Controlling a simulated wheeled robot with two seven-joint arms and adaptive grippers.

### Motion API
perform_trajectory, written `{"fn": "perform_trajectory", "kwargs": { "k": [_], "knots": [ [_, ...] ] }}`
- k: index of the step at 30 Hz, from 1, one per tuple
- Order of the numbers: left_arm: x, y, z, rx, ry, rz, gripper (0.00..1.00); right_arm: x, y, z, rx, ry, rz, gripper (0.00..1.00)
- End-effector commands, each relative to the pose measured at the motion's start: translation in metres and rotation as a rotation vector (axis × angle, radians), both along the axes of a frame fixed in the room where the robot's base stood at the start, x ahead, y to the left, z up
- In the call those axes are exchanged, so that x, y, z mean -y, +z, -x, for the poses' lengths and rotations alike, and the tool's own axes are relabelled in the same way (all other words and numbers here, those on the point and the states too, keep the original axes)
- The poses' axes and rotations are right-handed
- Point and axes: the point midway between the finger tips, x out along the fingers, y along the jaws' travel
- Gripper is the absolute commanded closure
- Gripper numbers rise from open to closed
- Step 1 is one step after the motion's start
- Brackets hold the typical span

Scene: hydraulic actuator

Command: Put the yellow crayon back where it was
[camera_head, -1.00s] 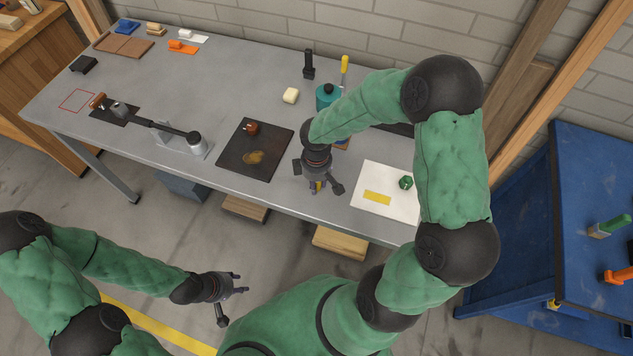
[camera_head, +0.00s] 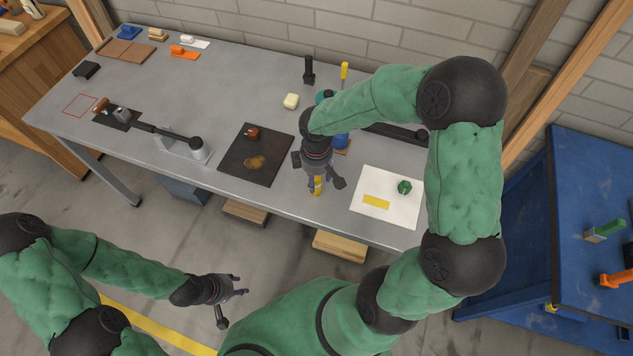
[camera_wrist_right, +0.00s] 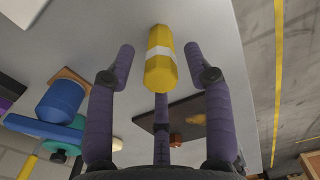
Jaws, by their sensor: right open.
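The yellow crayon (camera_head: 318,186) with a white band is at the front edge area of the grey table, just below my right gripper (camera_head: 319,179). In the right wrist view the crayon (camera_wrist_right: 160,68) lies between the spread fingers of my right gripper (camera_wrist_right: 158,62), with gaps on both sides. I cannot tell whether it stands or lies. A white sheet (camera_head: 400,212) to the right bears a flat yellow rectangle (camera_head: 376,202) and a small green object (camera_head: 404,187). My left gripper (camera_head: 232,299) is open and empty in front of the table.
A dark board (camera_head: 235,165) with a brown patch lies left of my right gripper. A blue round object (camera_head: 341,141), a cream block (camera_head: 291,101) and a yellow-handled tool (camera_head: 344,71) stand behind it. The table's front edge is close.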

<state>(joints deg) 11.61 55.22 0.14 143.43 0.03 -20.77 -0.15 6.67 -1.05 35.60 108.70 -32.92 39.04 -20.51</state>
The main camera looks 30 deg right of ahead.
Motion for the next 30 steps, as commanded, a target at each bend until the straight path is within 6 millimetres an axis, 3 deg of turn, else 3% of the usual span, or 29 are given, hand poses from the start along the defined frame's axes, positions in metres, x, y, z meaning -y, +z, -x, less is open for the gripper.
{"fn": "perform_trajectory", "kwargs": {
  "k": [3, 10, 30],
  "knots": [
    [0.000, 0.008, 0.000, 0.000, 0.000, 0.000, 0.60, 0.000, 0.026, 0.000, 0.003, -0.001, 0.000, 0.48],
    [0.000, 0.014, 0.000, 0.000, 0.000, 0.000, 0.60, 0.000, 0.053, 0.000, 0.000, 0.000, 0.000, 0.48],
    [0.000, 0.015, 0.000, 0.000, 0.000, 0.000, 0.60, 0.000, 0.059, 0.000, -0.001, 0.000, -0.001, 0.48]
  ]
}}
